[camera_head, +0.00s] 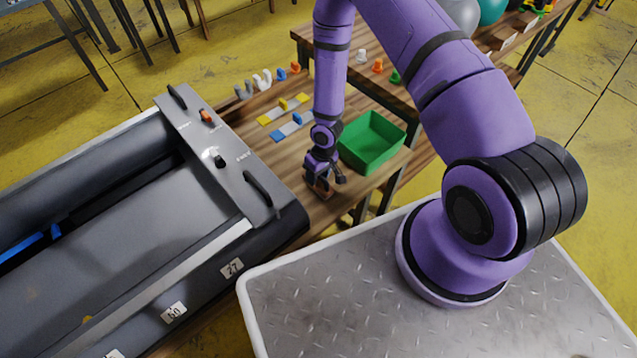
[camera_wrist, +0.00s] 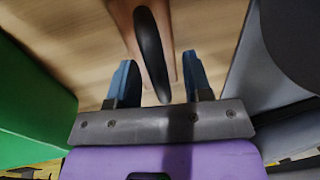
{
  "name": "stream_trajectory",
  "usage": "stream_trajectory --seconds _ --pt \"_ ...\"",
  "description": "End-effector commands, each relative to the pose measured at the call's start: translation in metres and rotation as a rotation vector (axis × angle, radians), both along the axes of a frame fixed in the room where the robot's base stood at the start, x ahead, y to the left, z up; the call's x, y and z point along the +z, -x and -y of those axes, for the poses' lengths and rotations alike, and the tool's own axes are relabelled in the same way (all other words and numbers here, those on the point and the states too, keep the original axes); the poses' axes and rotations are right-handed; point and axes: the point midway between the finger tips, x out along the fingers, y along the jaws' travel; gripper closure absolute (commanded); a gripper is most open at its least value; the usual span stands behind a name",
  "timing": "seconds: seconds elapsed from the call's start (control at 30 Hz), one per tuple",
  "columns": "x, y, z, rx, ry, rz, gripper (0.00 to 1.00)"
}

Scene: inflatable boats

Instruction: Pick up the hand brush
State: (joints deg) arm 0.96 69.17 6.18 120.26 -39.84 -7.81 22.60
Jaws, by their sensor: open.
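The hand brush (camera_wrist: 127,20) shows in the wrist view as a brown wooden body with a dark, narrow part along it. It lies on the wooden table (camera_head: 285,160) and runs from the top edge of the wrist view down between my fingers. My gripper (camera_wrist: 157,82) is open, with one blue finger on each side of the brush. I cannot tell whether the fingers touch it. In the head view my gripper (camera_head: 323,186) is low over the table's front corner, and it mostly hides the brush; only a bit of brown shows there.
A green bin (camera_head: 372,142) stands close to the right of my gripper. A large grey machine (camera_head: 215,160) with handles and a switch is close on the left. Yellow, blue and grey small parts (camera_head: 287,116) lie farther back on the table.

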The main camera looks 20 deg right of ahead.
Motion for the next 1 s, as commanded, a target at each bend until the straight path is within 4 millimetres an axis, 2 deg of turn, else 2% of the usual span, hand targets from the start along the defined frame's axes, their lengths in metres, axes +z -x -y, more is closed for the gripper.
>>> stream_trajectory --seconds 0.2,0.4,0.77,1.0 --pt "0.0 0.0 0.0 0.0 0.0 0.0 0.54" --pt "0.0 0.0 0.0 -0.001 0.0 0.0 1.0" --pt "0.001 0.0 0.0 -0.001 0.0 0.001 1.0" --pt "0.016 -0.001 0.0 -0.002 0.0 0.001 1.0"
